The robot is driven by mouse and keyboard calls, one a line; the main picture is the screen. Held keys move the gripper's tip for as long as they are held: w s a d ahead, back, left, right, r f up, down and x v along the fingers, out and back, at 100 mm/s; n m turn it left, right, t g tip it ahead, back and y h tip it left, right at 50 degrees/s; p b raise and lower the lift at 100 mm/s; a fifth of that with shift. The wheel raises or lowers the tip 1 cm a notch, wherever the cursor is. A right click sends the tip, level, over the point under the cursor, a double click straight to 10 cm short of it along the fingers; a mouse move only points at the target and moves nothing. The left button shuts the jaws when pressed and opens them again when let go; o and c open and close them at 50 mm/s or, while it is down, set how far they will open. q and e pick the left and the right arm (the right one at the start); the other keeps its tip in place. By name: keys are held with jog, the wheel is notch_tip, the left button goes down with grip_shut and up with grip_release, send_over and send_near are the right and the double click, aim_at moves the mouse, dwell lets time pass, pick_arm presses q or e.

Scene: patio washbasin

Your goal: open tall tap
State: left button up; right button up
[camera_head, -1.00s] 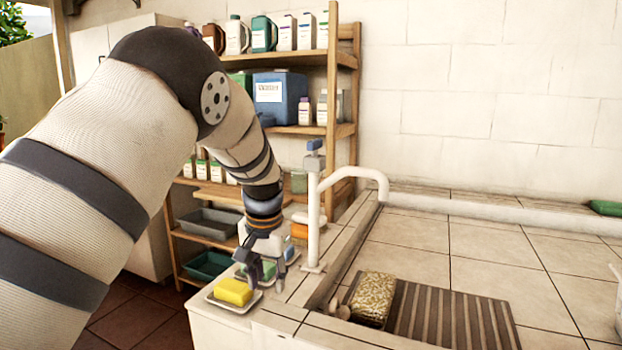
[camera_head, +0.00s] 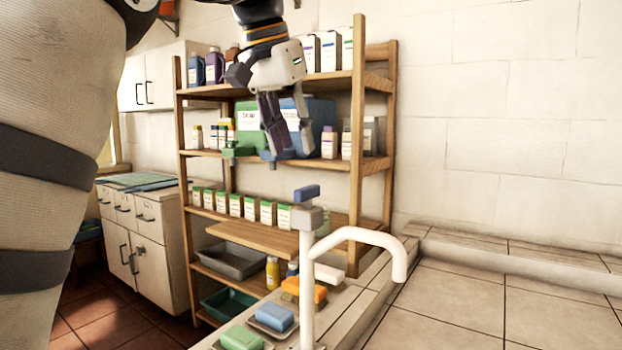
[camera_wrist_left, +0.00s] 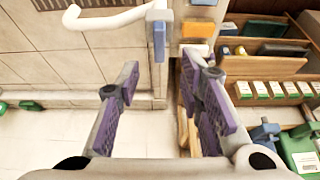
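The tall tap (camera_head: 307,275) is a white upright pipe with a curved spout reaching right. Its grey head carries a blue handle (camera_head: 306,193) on top. In the left wrist view the white spout (camera_wrist_left: 108,20) and the blue handle (camera_wrist_left: 159,38) show at the top, beyond the fingers. My left gripper (camera_head: 287,148) is above the handle in the head view, fingers pointing down, apart from the tap. In the left wrist view the left gripper (camera_wrist_left: 165,72) is open, with nothing between its purple-padded fingers. My right gripper is out of view.
A wooden shelf (camera_head: 360,140) with bottles and boxes stands behind the tap. Soap dishes with a green soap (camera_head: 241,338), a blue soap (camera_head: 275,316) and an orange item (camera_head: 303,290) lie left of the tap's base. The tiled counter (camera_head: 480,310) at right is clear.

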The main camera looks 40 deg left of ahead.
aim_at(307, 187)
pick_arm(q)
jog(key=x, duration=0.8)
jog(key=shift+w+f, duration=0.25)
jog(key=shift+w, duration=0.05)
grip_shut()
